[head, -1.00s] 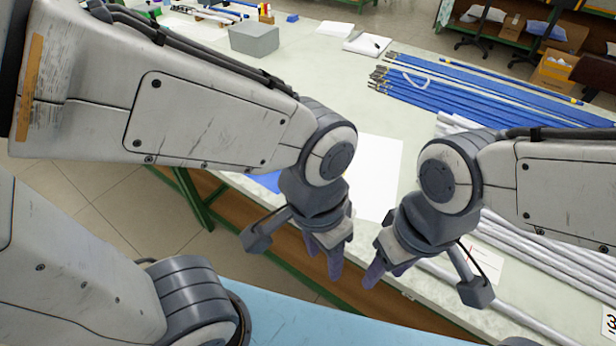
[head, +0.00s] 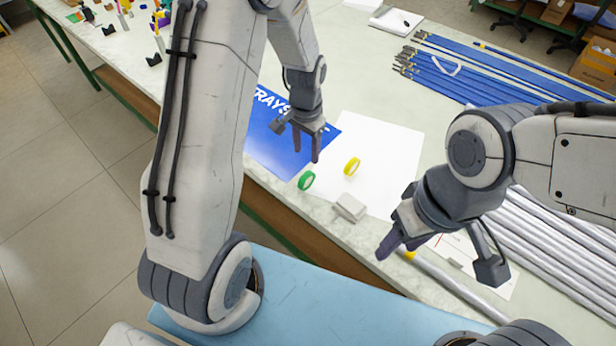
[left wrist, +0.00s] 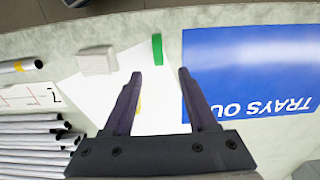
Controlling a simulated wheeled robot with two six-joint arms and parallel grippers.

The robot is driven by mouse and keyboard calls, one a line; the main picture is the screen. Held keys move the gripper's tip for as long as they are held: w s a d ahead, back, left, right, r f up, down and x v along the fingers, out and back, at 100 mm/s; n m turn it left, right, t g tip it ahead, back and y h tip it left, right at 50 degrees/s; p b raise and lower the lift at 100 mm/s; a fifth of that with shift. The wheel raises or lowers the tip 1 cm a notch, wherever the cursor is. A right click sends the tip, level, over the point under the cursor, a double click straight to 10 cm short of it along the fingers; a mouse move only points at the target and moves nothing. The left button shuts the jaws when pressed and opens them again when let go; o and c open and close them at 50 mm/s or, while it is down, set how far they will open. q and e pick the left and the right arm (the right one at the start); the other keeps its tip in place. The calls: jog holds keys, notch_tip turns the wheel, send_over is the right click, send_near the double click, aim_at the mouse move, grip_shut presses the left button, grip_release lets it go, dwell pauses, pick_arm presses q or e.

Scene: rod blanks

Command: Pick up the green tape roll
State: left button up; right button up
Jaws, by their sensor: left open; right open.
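The green tape roll (head: 306,181) stands on its edge near the front edge of the table, beside the white sheet. It also shows in the left wrist view (left wrist: 157,49), beyond the fingertips and in line with the gap between them. My left gripper (head: 306,155) is open and empty, above the table over the blue sign, a little behind the roll. Its two fingers (left wrist: 160,74) are spread in the left wrist view. My right gripper (head: 393,248) is open and empty near the front edge, to the right of the roll.
A yellow tape roll (head: 352,166) stands on the white sheet (head: 385,150). A pale block (head: 349,207) lies right of the green roll. The blue sign (head: 265,140) lies to the left. Blue rods (head: 490,75) and grey rods (head: 560,240) fill the right side.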

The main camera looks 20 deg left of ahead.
pick_arm(q)
send_over(306, 175)
jog(key=f, duration=0.4)
jog(key=shift+w+a+f+p, duration=0.1)
jog(key=shift+w+f+p, duration=0.2)
jog(key=shift+f, duration=0.1)
jog(key=f, duration=0.1)
jog(key=f+p, duration=0.1)
jog(key=f, duration=0.2)
jog(key=shift+s+f+p, duration=0.25)
jog(key=shift+s+p, duration=0.05)
jog(key=shift+s, duration=0.1)
jog(key=shift+f, duration=0.5)
grip_shut()
